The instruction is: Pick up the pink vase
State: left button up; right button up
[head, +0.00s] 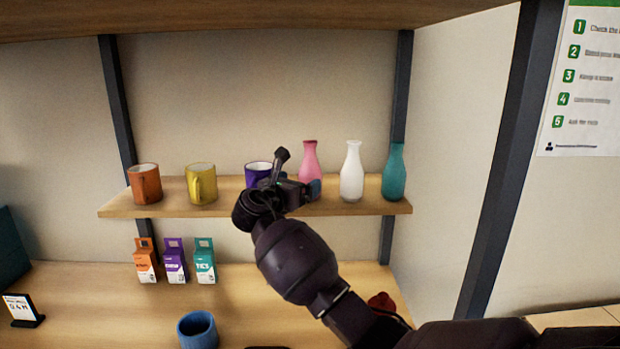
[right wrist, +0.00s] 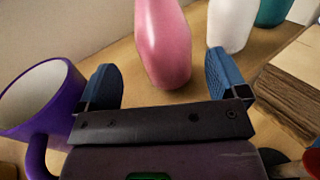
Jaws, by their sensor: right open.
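The pink vase (head: 310,160) stands upright on the wooden shelf, between the purple mug and the white vase. My right gripper (head: 299,170) is in front of the shelf and hides the vase's lower part in the head view. In the right wrist view, the pink vase (right wrist: 163,45) stands just beyond the two blue fingertips, roughly centred between them. The right gripper (right wrist: 162,85) is open and empty, apart from the vase. My left gripper is not in view.
A purple mug (right wrist: 42,100) is close beside the left finger. A white vase (head: 352,172) and a teal vase (head: 394,172) stand to the right. Yellow (head: 201,184) and orange (head: 145,184) mugs stand left. Small cartons (head: 175,260) and a blue cup (head: 197,330) are below.

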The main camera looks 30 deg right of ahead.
aim_at(304, 181)
jog(key=p+x, duration=0.1)
jog(key=x, duration=0.3)
jog(key=shift+d+f, duration=0.1)
jog(key=shift+d, duration=0.35)
jog(key=shift+s, duration=0.1)
jog(key=c, duration=0.9)
jog(key=shift+c, duration=1)
